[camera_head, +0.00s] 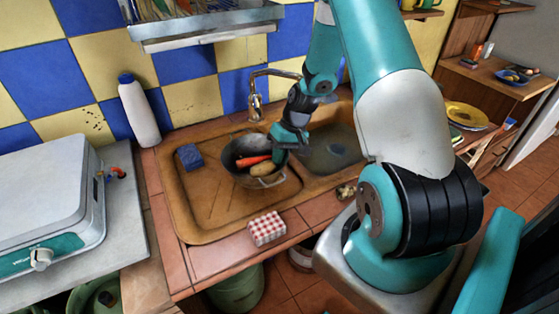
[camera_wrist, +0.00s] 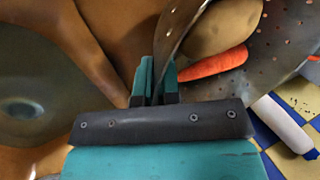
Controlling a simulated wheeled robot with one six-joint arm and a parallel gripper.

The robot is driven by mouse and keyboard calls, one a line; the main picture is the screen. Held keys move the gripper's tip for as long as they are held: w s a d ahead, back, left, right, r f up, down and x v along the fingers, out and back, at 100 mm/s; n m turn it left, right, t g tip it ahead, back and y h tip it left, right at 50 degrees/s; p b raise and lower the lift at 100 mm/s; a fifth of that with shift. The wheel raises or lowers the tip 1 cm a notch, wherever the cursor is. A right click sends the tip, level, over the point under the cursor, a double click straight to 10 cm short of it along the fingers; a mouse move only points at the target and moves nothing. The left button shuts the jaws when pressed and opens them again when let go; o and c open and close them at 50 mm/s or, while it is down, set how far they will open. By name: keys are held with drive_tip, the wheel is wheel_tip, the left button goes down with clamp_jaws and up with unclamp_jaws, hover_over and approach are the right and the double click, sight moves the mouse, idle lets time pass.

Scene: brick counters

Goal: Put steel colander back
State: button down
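The steel colander (camera_head: 236,167) is over the drainboard side of the brown sink, left of the basin. It holds a carrot (camera_head: 253,160) and a potato (camera_head: 261,169). In the wrist view its perforated wall (camera_wrist: 278,62) fills the upper right, with the carrot (camera_wrist: 212,63) and potato (camera_wrist: 222,26) inside. My gripper (camera_head: 283,150) is at the colander's right rim. In the wrist view the rim runs down between the two close fingers (camera_wrist: 158,84), which are shut on it. I cannot tell whether the colander touches the drainboard.
The sink basin (camera_head: 330,150) is right of the colander, below the tap (camera_head: 257,100). A blue sponge (camera_head: 189,157) lies left on the drainboard. A checkered box (camera_head: 267,229) stands at the front edge. A white bottle (camera_head: 140,112) and stove (camera_head: 50,205) are left; a dish rack (camera_head: 205,28) hangs above.

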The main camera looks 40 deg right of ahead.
drive_tip(key=shift+f, duration=1.2)
drive_tip(key=shift+f, duration=0.1)
drive_tip(key=c, duration=1.3)
unclamp_jaws()
drive_tip(key=shift+c, duration=0.2)
